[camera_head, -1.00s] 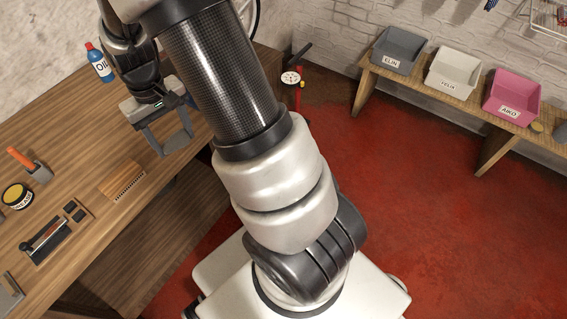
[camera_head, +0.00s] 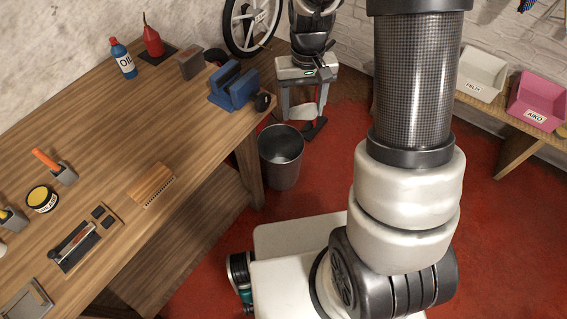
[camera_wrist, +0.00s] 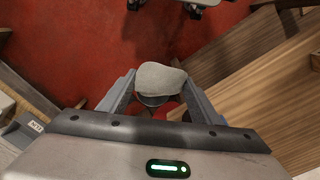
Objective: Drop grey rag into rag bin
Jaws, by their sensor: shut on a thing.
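The grey rag (camera_head: 302,113) is a small pale bundle between the fingers of my gripper (camera_head: 304,118), beyond the far right end of the workbench. In the wrist view the rag (camera_wrist: 160,77) sits between the two fingertips of my gripper (camera_wrist: 159,82), which is shut on it. A grey round bin (camera_head: 281,165), open at the top, stands on the red floor by the bench end. In the head view the rag shows above and slightly right of the bin's rim. In the wrist view a dark rounded shape shows just below the rag; I cannot tell if it is the bin.
The wooden workbench (camera_head: 120,130) bears a blue vise (camera_head: 234,88), an oil bottle (camera_head: 123,60), a red oil can (camera_head: 152,42) and a brush (camera_head: 152,184). A wheel (camera_head: 252,20) stands behind. A low bench at right holds white and pink bins (camera_head: 537,100). Open red floor lies between.

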